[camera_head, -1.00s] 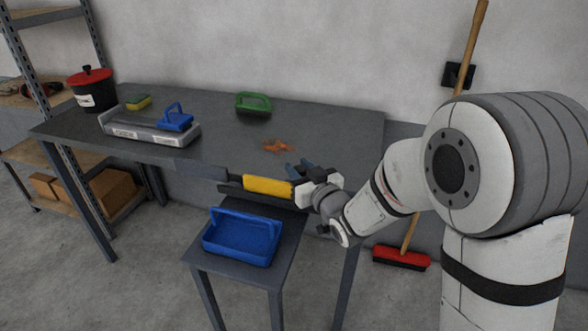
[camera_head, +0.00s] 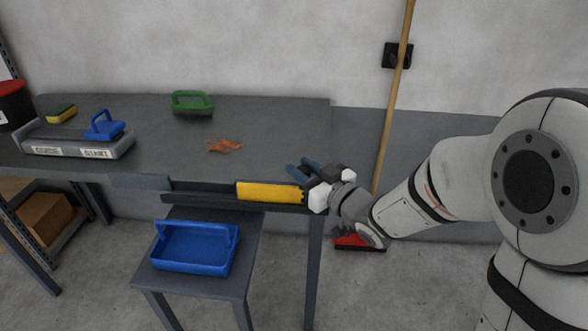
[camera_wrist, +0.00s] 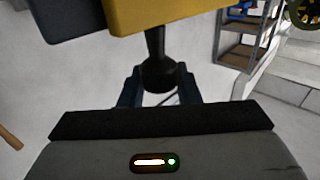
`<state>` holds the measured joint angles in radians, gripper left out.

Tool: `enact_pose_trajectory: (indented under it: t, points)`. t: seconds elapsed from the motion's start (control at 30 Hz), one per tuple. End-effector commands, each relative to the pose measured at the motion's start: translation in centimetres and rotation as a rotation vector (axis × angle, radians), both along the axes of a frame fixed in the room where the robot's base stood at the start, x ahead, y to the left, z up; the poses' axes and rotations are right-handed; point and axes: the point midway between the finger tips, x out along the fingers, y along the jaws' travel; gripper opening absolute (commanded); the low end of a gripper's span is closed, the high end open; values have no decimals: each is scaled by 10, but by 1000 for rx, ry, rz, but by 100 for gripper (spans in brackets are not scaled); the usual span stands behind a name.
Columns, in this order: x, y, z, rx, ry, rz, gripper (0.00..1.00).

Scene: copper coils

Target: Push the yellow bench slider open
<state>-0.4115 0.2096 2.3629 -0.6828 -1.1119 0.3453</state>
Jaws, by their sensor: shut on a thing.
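The yellow slider (camera_head: 270,191) sits at the right part of a dark slot (camera_head: 205,193) on the bench's front edge. A long stretch of the slot shows uncovered to its left. In the wrist view the slider (camera_wrist: 160,12) is a yellow block at the top, with a black knob (camera_wrist: 157,68) projecting from it. My gripper (camera_wrist: 158,90) has its two dark blue fingers on either side of the knob, shut on it. In the head view my gripper (camera_head: 304,170) is at the slider's right end; the knob is hidden there.
A blue tray (camera_head: 193,266) stands on a low stand below the slot. Orange copper scraps (camera_head: 224,146) lie on the bench (camera_head: 270,130). A green-handled brush (camera_head: 192,102) and a grey station with a blue-handled tool (camera_head: 104,125) are farther back and left. A broom (camera_head: 392,110) leans behind my arm.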

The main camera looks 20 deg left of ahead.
Motion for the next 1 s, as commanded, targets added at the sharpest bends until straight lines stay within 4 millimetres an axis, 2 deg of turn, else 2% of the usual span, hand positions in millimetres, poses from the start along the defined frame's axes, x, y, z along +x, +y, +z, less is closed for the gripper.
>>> enact_pose_trajectory:
  t: [0.03,0.27,0.57,1.0]
  points:
    - [1,-3,-2,-2,6,-10,30]
    - [-1,0,-2,-2,5,-2,49]
    - [-4,0,-1,-1,3,5,50]
    - [-39,-56,-1,-1,3,1,50]
